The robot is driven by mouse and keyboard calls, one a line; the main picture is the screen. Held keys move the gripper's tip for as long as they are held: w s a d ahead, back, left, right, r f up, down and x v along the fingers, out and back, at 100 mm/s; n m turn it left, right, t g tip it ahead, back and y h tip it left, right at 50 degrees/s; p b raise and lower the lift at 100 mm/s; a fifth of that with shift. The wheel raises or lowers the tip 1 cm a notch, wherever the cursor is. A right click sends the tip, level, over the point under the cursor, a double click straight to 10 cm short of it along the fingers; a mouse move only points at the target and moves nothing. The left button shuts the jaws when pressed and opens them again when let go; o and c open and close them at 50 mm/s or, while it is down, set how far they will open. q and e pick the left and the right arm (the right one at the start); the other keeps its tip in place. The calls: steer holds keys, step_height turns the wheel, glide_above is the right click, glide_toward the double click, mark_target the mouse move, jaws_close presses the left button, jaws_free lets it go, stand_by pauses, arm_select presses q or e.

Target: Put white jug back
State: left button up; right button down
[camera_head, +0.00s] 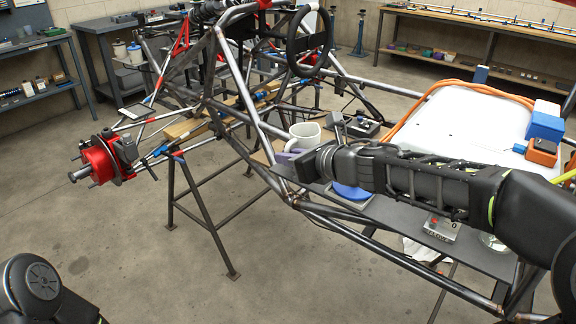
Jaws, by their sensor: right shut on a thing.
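The white jug (305,134) stands upright near the middle of the head view, inside the tube chassis, with its open rim up and its handle at the left. My right gripper (292,163) reaches in from the right, at the jug's near lower side, and is shut on it. The gripper and wrist hide the jug's lower part, so I cannot tell whether its base touches the surface below. My left gripper is out of view; only a dark part of my left arm shows at the lower left.
Steel tubes of the chassis (240,95) surround the jug. A blue round disc (352,192) lies below my right wrist. A dark boxy device (362,126) is right of the jug. A white panel (455,118) with orange cable lies further right. A steering wheel (309,42) rises behind.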

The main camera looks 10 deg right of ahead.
steer(key=shift+f, duration=0.1)
steer(key=shift+f, duration=0.2)
steer(key=c, duration=1.5)
jaws_free()
steer(key=shift+r, duration=0.2)
steer(key=p+v, duration=0.2)
steer(key=v, duration=1)
